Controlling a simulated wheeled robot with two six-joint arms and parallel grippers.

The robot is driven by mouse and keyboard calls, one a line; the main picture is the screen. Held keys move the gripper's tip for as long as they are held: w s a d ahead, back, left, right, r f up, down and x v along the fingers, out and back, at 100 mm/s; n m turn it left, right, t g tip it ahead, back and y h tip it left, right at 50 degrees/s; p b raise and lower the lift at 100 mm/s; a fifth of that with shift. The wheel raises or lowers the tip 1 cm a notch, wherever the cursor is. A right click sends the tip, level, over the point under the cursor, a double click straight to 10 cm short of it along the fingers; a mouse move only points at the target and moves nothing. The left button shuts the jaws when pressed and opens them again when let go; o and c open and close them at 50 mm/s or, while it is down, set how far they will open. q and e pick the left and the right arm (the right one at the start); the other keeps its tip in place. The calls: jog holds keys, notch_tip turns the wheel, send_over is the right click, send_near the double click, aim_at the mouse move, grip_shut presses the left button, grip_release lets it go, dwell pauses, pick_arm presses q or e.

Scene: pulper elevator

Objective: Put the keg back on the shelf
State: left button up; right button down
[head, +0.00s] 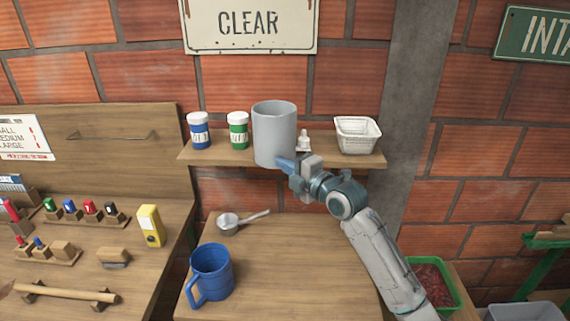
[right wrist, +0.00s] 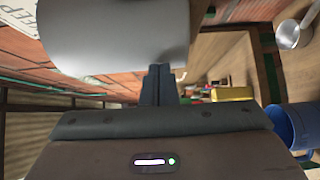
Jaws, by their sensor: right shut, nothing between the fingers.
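The keg is probably the plain grey cylinder (head: 274,132), which stands upright at the wooden shelf (head: 322,150). Its base comes down to the shelf's front edge; I cannot tell how much of it rests on the board. My right gripper (head: 284,164) is at the keg's lower front right side, with its fingers shut and empty. In the right wrist view the shut fingers (right wrist: 158,84) are right beside the grey keg wall (right wrist: 115,36); I cannot tell whether they touch it. My left gripper is not in view.
On the shelf stand a blue-labelled jar (head: 199,132), a green-labelled jar (head: 238,131), a small white bottle (head: 303,141) and a white basket (head: 357,135). Below, a blue mug (head: 212,273) and a metal scoop (head: 230,224) sit on the table (head: 290,265).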

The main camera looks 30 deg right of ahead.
aim_at(292, 154)
jog(key=w+d+b, duration=0.1)
jog(key=w+b, duration=0.1)
jog(key=w+d+b, duration=0.1)
jog(key=w+b, duration=0.1)
jog(key=w+d+b, duration=0.1)
jog(key=w+b, duration=0.1)
jog(key=shift+d+f, duration=0.15)
jog(key=shift+f, duration=0.1)
jog(key=shift+w+d+r, duration=0.15)
jog(key=shift+w+r, duration=0.05)
jog(key=shift+w, duration=0.1)
jog(key=shift+s, duration=0.1)
